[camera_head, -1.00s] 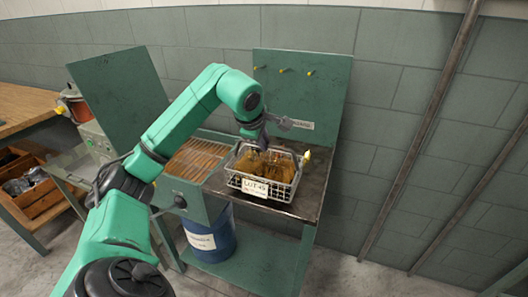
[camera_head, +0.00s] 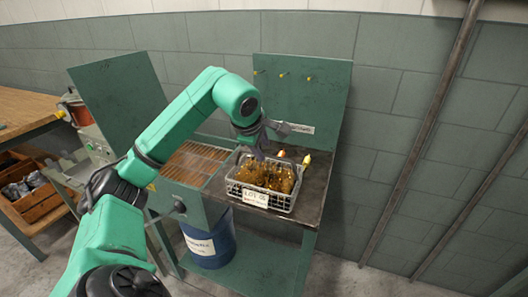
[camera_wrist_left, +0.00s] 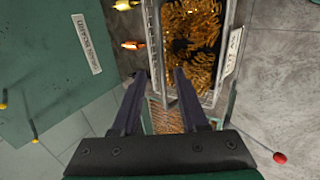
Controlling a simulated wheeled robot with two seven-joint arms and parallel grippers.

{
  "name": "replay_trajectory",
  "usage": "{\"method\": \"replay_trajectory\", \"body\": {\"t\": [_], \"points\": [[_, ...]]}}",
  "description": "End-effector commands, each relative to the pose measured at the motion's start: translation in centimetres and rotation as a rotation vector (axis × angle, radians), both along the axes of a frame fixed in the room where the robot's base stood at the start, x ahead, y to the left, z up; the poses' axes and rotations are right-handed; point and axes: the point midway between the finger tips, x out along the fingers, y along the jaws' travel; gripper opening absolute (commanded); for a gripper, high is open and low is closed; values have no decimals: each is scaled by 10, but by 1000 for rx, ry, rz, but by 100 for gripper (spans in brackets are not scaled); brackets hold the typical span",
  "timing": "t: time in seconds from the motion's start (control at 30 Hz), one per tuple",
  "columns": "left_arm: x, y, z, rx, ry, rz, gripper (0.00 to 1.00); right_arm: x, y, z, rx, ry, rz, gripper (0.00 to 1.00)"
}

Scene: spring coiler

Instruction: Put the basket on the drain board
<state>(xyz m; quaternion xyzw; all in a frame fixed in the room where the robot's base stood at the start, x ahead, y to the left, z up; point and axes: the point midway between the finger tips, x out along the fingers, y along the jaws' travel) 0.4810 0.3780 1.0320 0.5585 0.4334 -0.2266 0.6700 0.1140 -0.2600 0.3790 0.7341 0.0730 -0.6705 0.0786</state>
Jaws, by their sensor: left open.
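The grey wire basket (camera_head: 283,205), filled with golden-brown springs and tagged with a white lot label, appears to rest upright on the dark top of the drain board (camera_head: 311,207). Its rim and springs also show in the wrist view (camera_wrist_left: 228,35). A plate reading drain board is on the green back panel (camera_wrist_left: 40,45). My left gripper (camera_head: 258,152) is over the back left end of the basket. Its open fingers (camera_wrist_left: 157,75) are near the basket's end and side wall. I cannot tell whether they touch it. My right gripper is not in view.
A slatted brown rack (camera_head: 187,162) adjoins on the left. A blue drum (camera_head: 211,243) is below. A wooden bench (camera_head: 25,108) is at far left. Bare dark surface lies right of the basket.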

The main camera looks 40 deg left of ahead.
Motion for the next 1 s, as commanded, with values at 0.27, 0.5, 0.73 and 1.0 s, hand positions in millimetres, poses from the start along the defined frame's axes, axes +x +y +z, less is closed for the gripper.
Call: {"method": "replay_trajectory", "body": {"t": [0.27, 0.5, 0.73, 1.0], "points": [[-38, -13, 65, 2, -5, 1, 43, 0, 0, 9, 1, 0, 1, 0], [-50, -17, 79, 0, 1, 1, 43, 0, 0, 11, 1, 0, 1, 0], [-50, -17, 78, 0, 1, 1, 43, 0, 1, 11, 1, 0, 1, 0], [-49, -17, 78, -1, 0, 1, 43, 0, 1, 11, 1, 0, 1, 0]]}}
